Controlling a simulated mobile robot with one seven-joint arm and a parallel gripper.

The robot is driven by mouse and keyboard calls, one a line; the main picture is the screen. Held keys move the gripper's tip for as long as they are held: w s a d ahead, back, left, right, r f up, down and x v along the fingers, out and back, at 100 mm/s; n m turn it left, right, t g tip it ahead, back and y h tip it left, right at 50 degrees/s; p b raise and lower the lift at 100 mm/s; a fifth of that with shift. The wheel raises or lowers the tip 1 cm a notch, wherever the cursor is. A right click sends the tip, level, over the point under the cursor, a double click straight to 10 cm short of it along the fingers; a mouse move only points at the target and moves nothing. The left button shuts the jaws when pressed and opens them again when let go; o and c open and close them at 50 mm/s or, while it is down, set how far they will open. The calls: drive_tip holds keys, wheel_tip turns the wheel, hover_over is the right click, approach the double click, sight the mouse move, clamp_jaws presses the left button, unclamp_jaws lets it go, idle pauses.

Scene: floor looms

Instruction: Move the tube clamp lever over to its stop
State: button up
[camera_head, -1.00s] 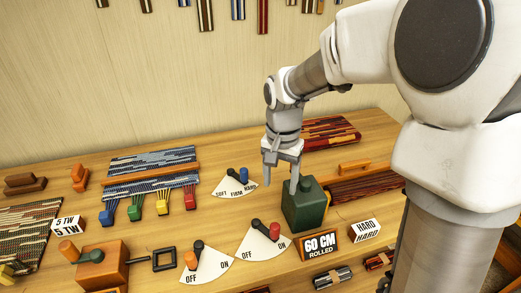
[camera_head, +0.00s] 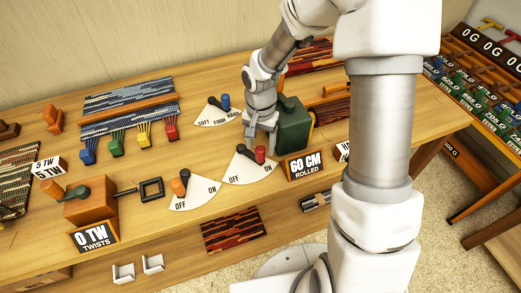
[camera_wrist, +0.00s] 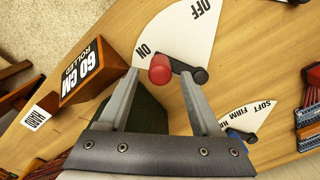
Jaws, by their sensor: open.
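A white fan-shaped OFF/ON dial (camera_head: 248,172) carries a lever with a red knob (camera_head: 260,153) and a black pivot. The knob lies at the ON edge, also in the wrist view (camera_wrist: 160,68). No label visible names a tube clamp, so I cannot tell for certain which lever that is. My gripper (camera_head: 263,143) is open beside the green box (camera_head: 294,124). In the wrist view its fingertips (camera_wrist: 160,75) appear on either side of the red knob; whether they are at its height I cannot tell. Nothing is held.
A second OFF/ON dial (camera_head: 195,192) with an orange knob lies to the left. A SOFT/FIRM/HARD dial (camera_head: 215,115) with a blue knob lies behind. The 60 CM sign (camera_head: 305,164) stands close on the right. Bare tabletop (camera_head: 190,145) lies left of the red-knob dial.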

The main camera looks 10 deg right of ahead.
drive_tip(key=shift+f, duration=1.1)
clamp_jaws()
idle(0.7)
